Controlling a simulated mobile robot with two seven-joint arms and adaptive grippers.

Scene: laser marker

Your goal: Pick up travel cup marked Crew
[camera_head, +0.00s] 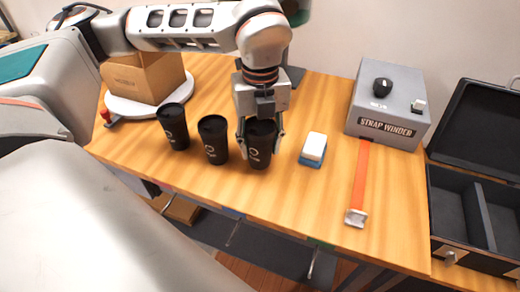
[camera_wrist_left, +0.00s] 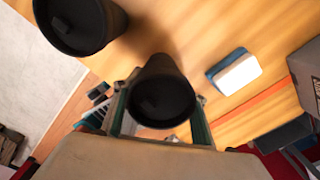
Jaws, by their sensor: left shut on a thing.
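Three black travel cups stand in a row on the wooden table in the head view: a left cup (camera_head: 173,127), a middle cup (camera_head: 213,139) and a right cup (camera_head: 260,148). Each has pale print on its side, too small to read, so I cannot tell which is marked Crew. My left gripper (camera_head: 260,140) comes down from above and is shut on the right cup, a finger on each side. The left wrist view shows this held cup (camera_wrist_left: 161,92) upright between the fingers, with another cup (camera_wrist_left: 80,22) at upper left. My right gripper is not in view.
A white and blue block (camera_head: 313,149) lies just right of the held cup. Farther right are a grey strap winder box (camera_head: 388,105), an orange strap (camera_head: 360,180) and an open black case (camera_head: 475,200). A cardboard box (camera_head: 143,78) stands at back left.

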